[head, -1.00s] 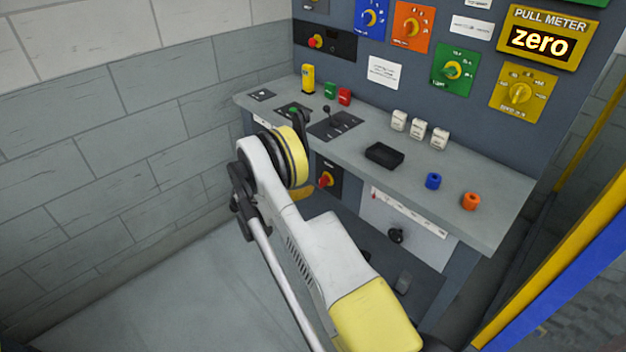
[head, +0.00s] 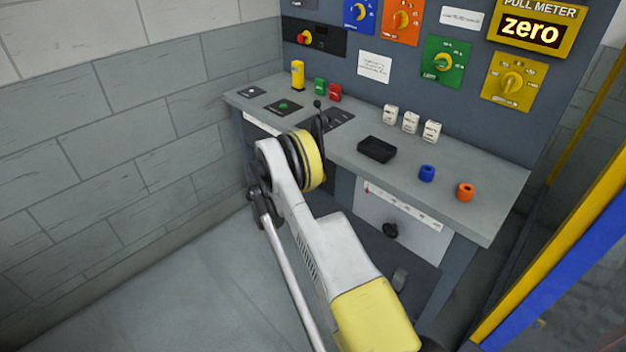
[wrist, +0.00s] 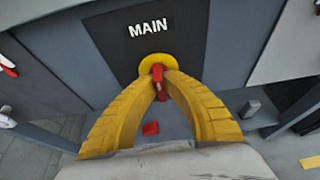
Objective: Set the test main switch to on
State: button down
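The main switch (wrist: 158,68) is a red handle on a round yellow base, on a dark plate marked MAIN in the wrist view. Its handle points roughly straight down in that view. My gripper (wrist: 160,82) has its two yellow fingers closed in on both sides of the red handle, with the tips appearing to touch it. No on or off marking is readable. In the head view the switch is hidden behind my arm, below the desk's front edge. My gripper's fingers are hidden there too.
A black lever (head: 319,104) stands close behind my arm. A white panel with a black knob (head: 390,230) lies right of my arm.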

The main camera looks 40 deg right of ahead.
dwell(0.4)
jog(key=m+t, duration=0.2)
jog(key=m, duration=0.1)
jog(key=shift+s, duration=0.1)
jog(key=m+t, duration=0.2)
jog(key=m, duration=0.1)
jog(key=shift+f, duration=0.1)
jog(key=m+t+h, duration=0.1)
jog(key=m+t, duration=0.1)
jog(key=m, duration=0.1)
jog(key=shift+s+f+m, duration=0.1)
jog(key=shift+m, duration=0.3)
jog(key=shift+m+t+h, duration=0.5)
jog(key=shift+m+h, duration=0.1)
jog(key=shift+m, duration=1)
jog(key=c, duration=1.5)
grip_release()
